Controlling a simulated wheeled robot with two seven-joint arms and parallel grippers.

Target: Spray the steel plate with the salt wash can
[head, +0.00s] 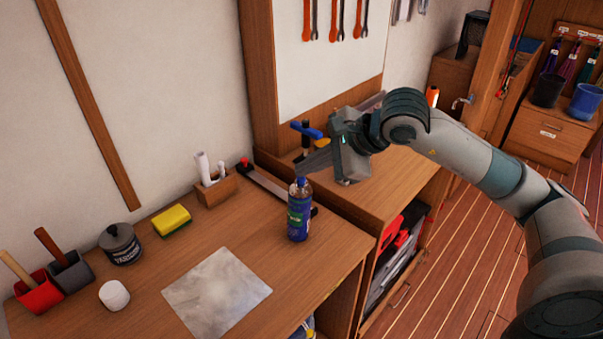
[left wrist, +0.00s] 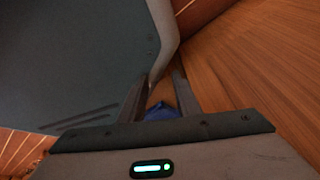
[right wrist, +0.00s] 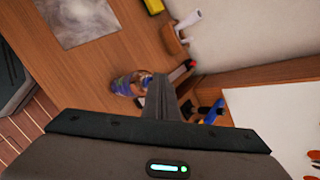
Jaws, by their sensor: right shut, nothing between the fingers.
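The salt wash can (head: 299,212), blue with a green label and blue cap, stands upright on the bench near its right end. It also shows in the right wrist view (right wrist: 124,84), just left of the fingers. The steel plate (head: 217,293), a flat grey mottled square, lies on the bench left of the can and nearer the front. My right gripper (head: 301,167) is shut and empty, above and behind the can in the head view, apart from it.
A yellow sponge (head: 172,221), a dark lidded tin (head: 120,244), a white round item (head: 114,296), red (head: 38,293) and grey (head: 70,272) holders and a wooden holder (head: 215,189) stand along the wall. A blue-handled tool (head: 306,130) is behind my right gripper. Bare bench surrounds the plate.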

